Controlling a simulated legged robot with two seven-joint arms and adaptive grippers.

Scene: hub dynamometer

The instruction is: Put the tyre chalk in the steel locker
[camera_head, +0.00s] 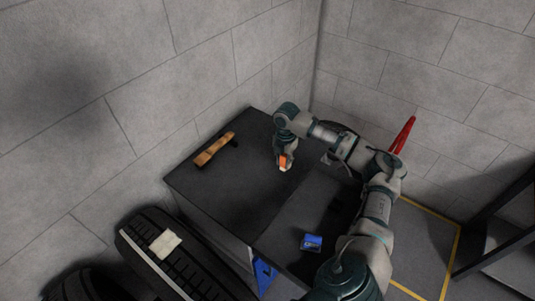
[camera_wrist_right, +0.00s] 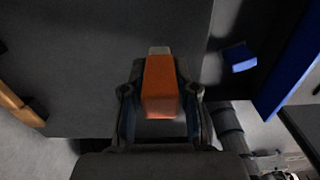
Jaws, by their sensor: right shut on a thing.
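My right gripper (camera_head: 284,163) is shut on an orange block with a pale tip, which looks like the tyre chalk (camera_head: 285,161). It is held over the dark top of a grey cabinet (camera_head: 225,195). In the right wrist view the chalk (camera_wrist_right: 161,88) sits between the two fingers (camera_wrist_right: 160,112), its pale end pointing away from the wrist. I cannot tell for sure whether this cabinet is the steel locker. A blue panel (camera_head: 264,275) shows at its near side, and again in the right wrist view (camera_wrist_right: 288,65). My left gripper is out of view.
A wooden-handled tool (camera_head: 215,149) lies at the back left of the top. A small blue box (camera_head: 311,242) lies toward the front. Tyres (camera_head: 160,262) stand at the lower left, one bearing a pale block (camera_head: 165,244). A red object (camera_head: 403,134) stands behind my right arm.

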